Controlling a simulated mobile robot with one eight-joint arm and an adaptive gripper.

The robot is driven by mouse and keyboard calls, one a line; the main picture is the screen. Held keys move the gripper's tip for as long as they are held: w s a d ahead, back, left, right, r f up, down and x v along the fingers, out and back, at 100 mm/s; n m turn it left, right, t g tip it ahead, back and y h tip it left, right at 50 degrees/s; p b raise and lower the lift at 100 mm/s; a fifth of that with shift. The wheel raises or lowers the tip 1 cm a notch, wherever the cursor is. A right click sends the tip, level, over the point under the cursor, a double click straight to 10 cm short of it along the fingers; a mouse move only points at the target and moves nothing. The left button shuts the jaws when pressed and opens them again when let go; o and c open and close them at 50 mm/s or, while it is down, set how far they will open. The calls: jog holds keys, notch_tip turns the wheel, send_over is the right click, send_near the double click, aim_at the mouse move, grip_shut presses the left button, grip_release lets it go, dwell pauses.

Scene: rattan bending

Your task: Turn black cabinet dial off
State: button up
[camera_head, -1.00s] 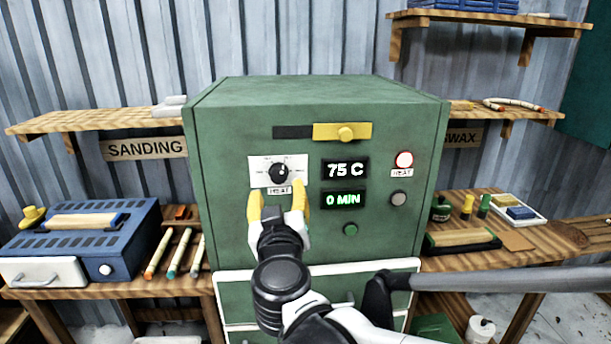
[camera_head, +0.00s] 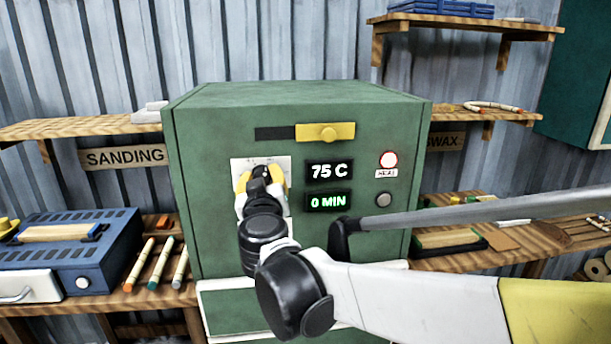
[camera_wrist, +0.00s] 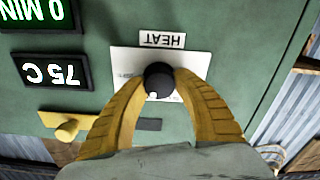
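The green cabinet (camera_head: 350,103) stands in the middle of the head view. Its black dial (camera_wrist: 158,80) sits on a white plate (camera_wrist: 125,64) labelled HEAT in the wrist view. My gripper (camera_wrist: 160,84) has its two yellow fingers on either side of the dial, tips close against it; whether they press on it is hard to tell. In the head view my gripper (camera_head: 260,182) covers the dial. A pale mark shows on the dial's edge. The displays read 75 C (camera_head: 329,171) and 0 MIN (camera_head: 328,201).
A yellow slider (camera_head: 325,132) is above the displays. The space before the cabinet holds my arm.

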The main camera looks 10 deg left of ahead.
jog(key=shift+c, duration=1.4)
jog(key=shift+r+n, duration=0.1)
jog(key=shift+n, duration=0.3)
jog(key=n+p, duration=0.2)
jog(key=n, duration=0.1)
jog(key=shift+a+n, duration=0.1)
jog(key=shift+n, duration=0.3)
jog(key=n+p, duration=0.1)
jog(key=n, duration=0.2)
jog(key=shift+n, duration=0.3)
jog(key=n+p, duration=0.1)
jog(key=n, duration=0.2)
jog(key=shift+n, duration=0.3)
jog(key=n, duration=0.4)
jog(key=n+p, duration=0.1)
jog(key=n, duration=0.1)
jog(key=shift+f, duration=0.3)
jog(key=n, duration=0.6)
jog(key=shift+f+p, duration=0.1)
jog(key=shift+p, duration=0.25)
